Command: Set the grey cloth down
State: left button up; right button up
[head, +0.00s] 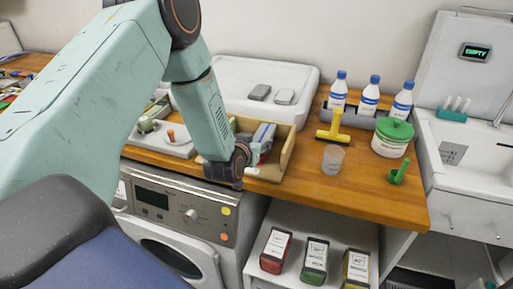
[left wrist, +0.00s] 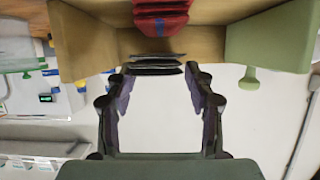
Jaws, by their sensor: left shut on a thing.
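My left gripper (head: 238,168) is at the front left of an open wooden box (head: 288,155) on the wooden counter. In the left wrist view the gripper (left wrist: 162,80) is shut on a dark grey folded thing, which looks like the grey cloth (left wrist: 155,67). The cloth shows edge-on between the fingertips, in front of the box wall (left wrist: 215,45). A red folded cloth (left wrist: 160,18) lies beyond it. In the head view the arm hides part of the box, and I cannot make out the held cloth there. My right gripper is not in view.
A white tray (head: 225,75) with two grey pieces stands behind the box. A yellow-handled tool (head: 333,128), a clear cup (head: 332,160), a green-lidded tub (head: 391,140) and several bottles stand to the right. A washing machine (head: 170,205) is below.

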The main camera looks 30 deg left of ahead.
pick_arm(q)
jog(key=shift+a+f, duration=0.1)
jog(key=shift+f, duration=0.6)
jog(key=shift+a+f, duration=0.45)
jog(key=shift+a, duration=0.1)
jog(key=shift+d, duration=0.5)
jog(key=o, duration=1.1)
jog(key=shift+a+f, duration=0.2)
jog(key=shift+a, duration=0.2)
jog(key=shift+o, duration=0.2)
jog(key=shift+d+r, duration=0.2)
jog(key=shift+d, duration=0.1)
jog(key=shift+r, duration=0.3)
jog(key=v, duration=1.1)
jog(key=shift+s+p, duration=0.35)
jog(key=shift+s, duration=0.1)
